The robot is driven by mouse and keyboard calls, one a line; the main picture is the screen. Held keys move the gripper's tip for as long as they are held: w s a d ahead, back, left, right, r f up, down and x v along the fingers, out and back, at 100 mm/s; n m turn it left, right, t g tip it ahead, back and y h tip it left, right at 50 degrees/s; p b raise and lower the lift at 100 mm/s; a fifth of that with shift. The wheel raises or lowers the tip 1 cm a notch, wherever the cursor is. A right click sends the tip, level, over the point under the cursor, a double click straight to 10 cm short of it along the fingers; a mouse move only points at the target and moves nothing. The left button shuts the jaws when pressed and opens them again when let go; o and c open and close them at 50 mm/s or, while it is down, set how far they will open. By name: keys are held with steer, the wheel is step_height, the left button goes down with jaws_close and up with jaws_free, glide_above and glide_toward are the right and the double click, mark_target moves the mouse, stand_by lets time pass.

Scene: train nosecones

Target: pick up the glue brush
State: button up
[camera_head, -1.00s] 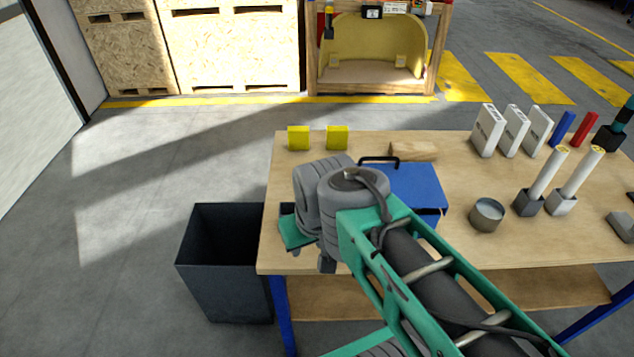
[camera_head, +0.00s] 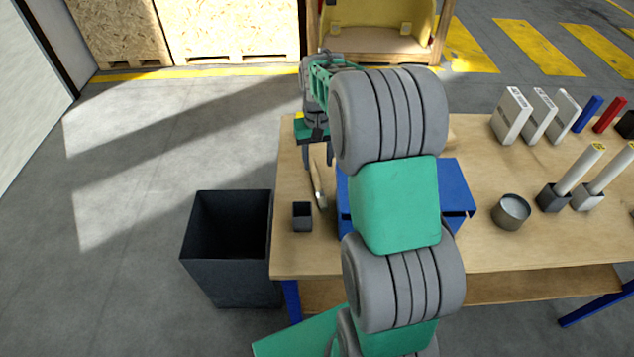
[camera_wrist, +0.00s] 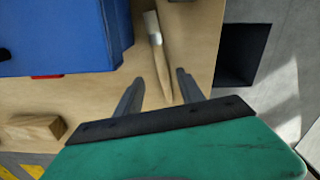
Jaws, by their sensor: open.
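The glue brush lies flat on the wooden table, left of the blue box; in the head view its handle (camera_head: 318,180) shows just below my gripper. In the wrist view the brush (camera_wrist: 157,45) has a pale bristle end at the top and a wooden handle tapering down between my fingers. My gripper (camera_wrist: 160,76) is open and empty, its two fingers on either side of the handle's end in the picture. In the head view my gripper (camera_head: 317,158) points down over the table's left part. Its exact height above the handle cannot be told.
A blue box (camera_head: 457,188) stands right of the brush, partly behind my arm. A small dark cup (camera_head: 302,217) stands near the table's left edge. A dark bin (camera_head: 228,260) stands on the floor left. A wooden block (camera_wrist: 32,130) shows in the wrist view.

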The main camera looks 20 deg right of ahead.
mark_target(317, 180)
step_height(317, 180, down, 8)
steer(key=shift+a+r+p, duration=0.15)
steer(key=shift+r+p, duration=0.1)
steer(key=shift+p, duration=0.8)
steer(key=shift+c, duration=0.6)
jaws_close()
